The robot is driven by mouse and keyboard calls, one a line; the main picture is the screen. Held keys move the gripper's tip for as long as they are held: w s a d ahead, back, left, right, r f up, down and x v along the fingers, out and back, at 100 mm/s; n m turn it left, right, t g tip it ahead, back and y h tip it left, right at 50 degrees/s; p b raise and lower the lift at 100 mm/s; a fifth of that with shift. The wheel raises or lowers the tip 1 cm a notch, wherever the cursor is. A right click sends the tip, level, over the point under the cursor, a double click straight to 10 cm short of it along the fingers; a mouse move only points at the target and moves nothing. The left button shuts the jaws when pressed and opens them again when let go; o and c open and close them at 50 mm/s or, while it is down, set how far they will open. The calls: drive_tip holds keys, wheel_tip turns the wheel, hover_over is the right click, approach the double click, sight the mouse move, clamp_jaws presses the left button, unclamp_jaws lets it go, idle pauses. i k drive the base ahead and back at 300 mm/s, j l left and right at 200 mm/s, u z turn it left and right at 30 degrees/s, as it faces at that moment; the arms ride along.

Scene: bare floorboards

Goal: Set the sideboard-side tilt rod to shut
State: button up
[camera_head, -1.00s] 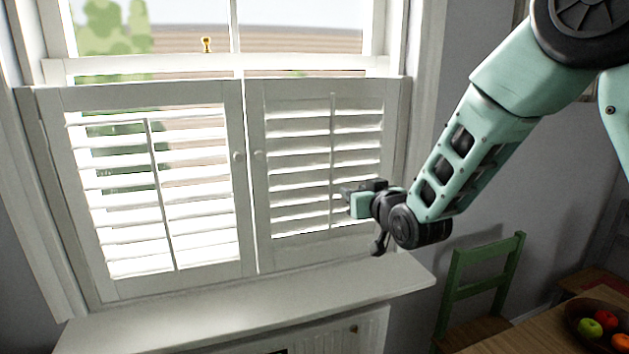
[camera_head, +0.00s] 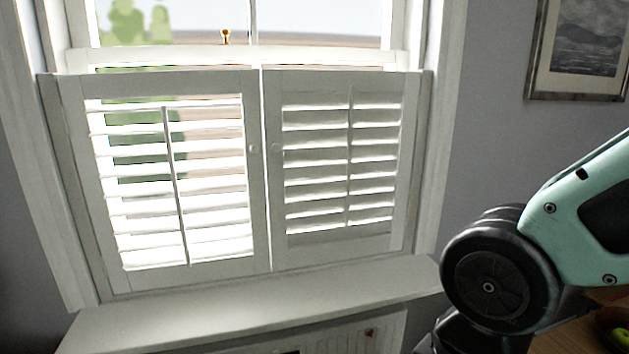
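Two white shutter panels cover the lower window. The left panel has a thin upright tilt rod (camera_head: 175,185), and its louvers (camera_head: 215,215) stand open, with bright light and the outdoors between them. The right panel has a tilt rod (camera_head: 349,155) down its middle. Its louvers (camera_head: 315,168) look greyer and more closed, with narrow bright strips between them. No sideboard shows, so I cannot tell from this view which rod is on its side. My arm fills the right edge, away from both rods. My gripper is out of view.
A white window sill (camera_head: 230,312) juts out below the shutters. Two small knobs sit at the panels' meeting edges. A framed picture (camera_head: 580,50) hangs on the right wall. Part of a table with green fruit (camera_head: 620,338) shows at the lower right. The space before the shutters is clear.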

sight(163, 107)
drive_tip(key=i+j, duration=0.15)
drive_tip(key=i, duration=0.25)
drive_tip(key=i+j, duration=0.15)
drive_tip(key=i, duration=0.3)
drive_tip(key=i+j+z, duration=0.1)
drive_tip(key=i, duration=0.3)
drive_tip(key=u, duration=1.4)
